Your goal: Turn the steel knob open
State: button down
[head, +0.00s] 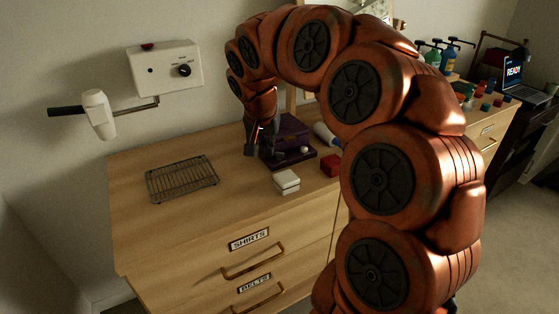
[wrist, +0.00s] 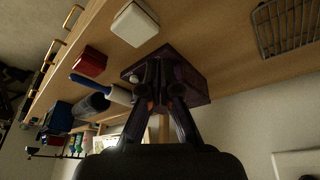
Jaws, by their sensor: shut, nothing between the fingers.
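A small pale, shiny knob (head: 304,149) shows at the front of a dark purple box (head: 291,130) on the dresser top. A small pale spot that looks like this knob (wrist: 134,78) also shows in the wrist view, left of the fingertips. My gripper (head: 259,152) points down at the left front of the purple box. In the wrist view my gripper (wrist: 162,66) is shut and empty, its fingers in front of the purple box (wrist: 195,82) and hiding part of it. The fingertips are apart from the knob; whether they touch the box I cannot tell.
A wire rack (head: 182,179), a white box (head: 286,182) and a red block (head: 331,165) lie on the dresser (head: 135,230). A white wall unit (head: 165,67) with a black dial (head: 184,71) hangs at back left. The dresser's left front is clear.

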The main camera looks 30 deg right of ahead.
jog(key=w+d+m, duration=0.1)
jog(key=w+d, duration=0.1)
jog(key=d, duration=0.1)
jog(key=p, duration=0.1)
send_near(281, 161)
jog(key=f, duration=0.1)
jog(key=s+a+f, duration=0.1)
jog(key=f, duration=0.3)
jog(key=shift+s+a, duration=0.3)
jog(key=shift+a, duration=0.1)
jog(key=shift+w+d+f, duration=0.2)
jog(key=shift+w+d, duration=0.05)
jog(key=shift+w+d+p, duration=0.7)
jog(key=shift+w+d, duration=0.4)
jog(key=shift+d, duration=0.25)
